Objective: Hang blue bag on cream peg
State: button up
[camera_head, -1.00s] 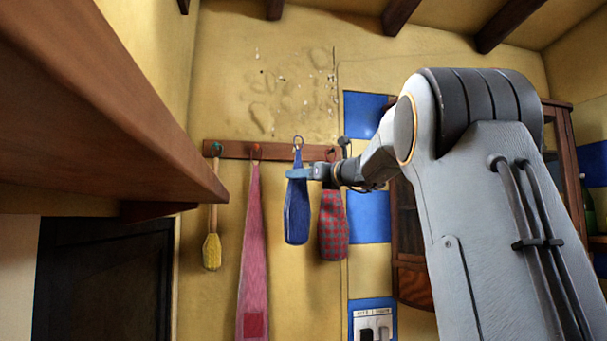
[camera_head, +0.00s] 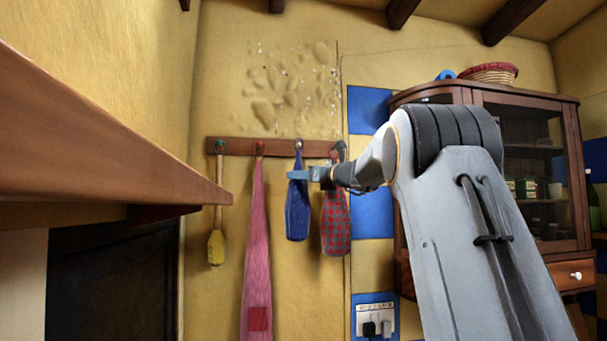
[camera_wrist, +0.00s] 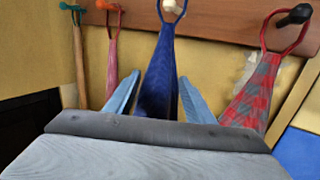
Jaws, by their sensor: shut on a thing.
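The blue bag (camera_head: 297,212) hangs upright in front of the wooden peg rail, and it also shows in the wrist view (camera_wrist: 160,75). The cream peg (camera_head: 299,144) is right above it; in the wrist view the peg (camera_wrist: 172,8) shows within the bag's top loop. The loop appears to be around the peg; whether it bears weight I cannot tell. My gripper (camera_head: 299,175) is shut on the upper part of the bag, with a blue finger on each side of it in the wrist view (camera_wrist: 159,80).
The rail (camera_head: 235,147) also holds a yellow brush (camera_head: 216,246) on a green peg, a pink cloth (camera_head: 257,240) on an orange peg, and a red checked bag (camera_head: 335,220) on a dark peg close at right. A brown shelf (camera_head: 100,140) juts in at left; a cabinet (camera_head: 530,215) stands right.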

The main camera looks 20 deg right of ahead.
jog(key=shift+w+d, duration=0.1)
jog(key=shift+w, duration=0.35)
jog(key=shift+w+d+f, duration=0.1)
jog(key=shift+w+f, duration=0.45)
jog(key=shift+f, duration=0.05)
jog(key=o, duration=1.2)
